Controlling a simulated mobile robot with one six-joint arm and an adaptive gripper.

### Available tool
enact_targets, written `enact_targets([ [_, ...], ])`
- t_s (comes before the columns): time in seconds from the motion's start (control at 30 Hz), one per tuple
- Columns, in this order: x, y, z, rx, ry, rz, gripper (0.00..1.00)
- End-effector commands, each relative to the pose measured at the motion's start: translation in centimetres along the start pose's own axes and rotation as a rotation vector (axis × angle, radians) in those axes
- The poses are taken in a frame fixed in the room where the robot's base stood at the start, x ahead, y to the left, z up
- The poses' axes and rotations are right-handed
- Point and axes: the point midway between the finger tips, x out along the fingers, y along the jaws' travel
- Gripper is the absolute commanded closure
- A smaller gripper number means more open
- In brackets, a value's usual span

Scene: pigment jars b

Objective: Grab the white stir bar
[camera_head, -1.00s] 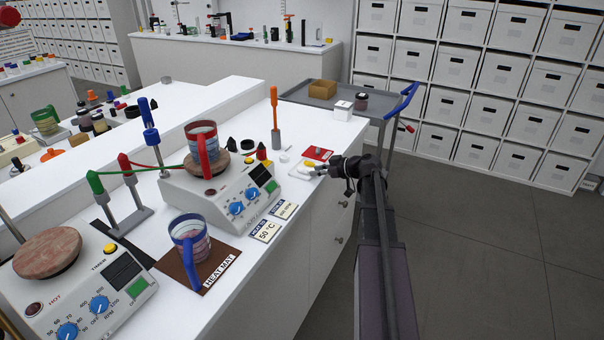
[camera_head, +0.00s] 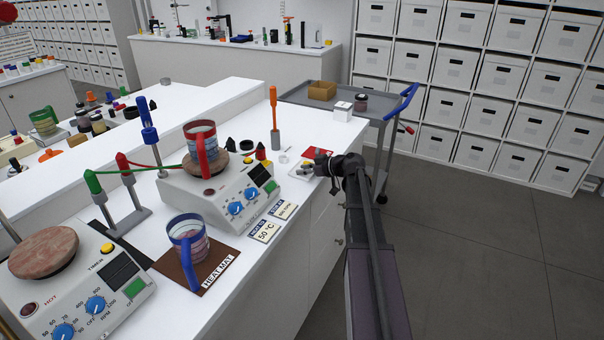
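My gripper (camera_head: 308,168) is low over the far right part of the white bench, above a small white pad (camera_head: 293,173). It is small and dark here, and I cannot tell whether its fingers are open or shut, or whether they touch anything. A small whitish piece (camera_head: 283,159) lies on the bench just left of the gripper. It may be the white stir bar, but it is too small to be sure. A red square (camera_head: 318,153) lies behind the gripper, partly hidden by it.
A hotplate (camera_head: 218,190) carrying a red-handled mug (camera_head: 202,142) stands left of the gripper. An orange-handled tool (camera_head: 274,110) stands upright behind. A blue-handled mug (camera_head: 188,240) sits on a brown heat mat (camera_head: 172,268). A grey cart (camera_head: 300,96) stands beyond the bench end.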

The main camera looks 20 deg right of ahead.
Motion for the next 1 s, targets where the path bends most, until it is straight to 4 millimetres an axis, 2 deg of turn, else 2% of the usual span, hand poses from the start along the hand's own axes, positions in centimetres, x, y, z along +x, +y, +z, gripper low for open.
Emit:
enact_targets([
  [0.4, 0.02, -0.04, -0.04, -0.001, 0.0, -0.002, 0.67],
  [0.5, 0.02, -0.05, -0.04, -0.001, 0.0, -0.002, 0.9],
  [0.53, 0.01, -0.04, -0.04, -0.001, 0.0, -0.002, 0.91],
  [1.0, -0.06, -0.04, -0.19, 0.0, 0.0, -0.002, 0.92],
])
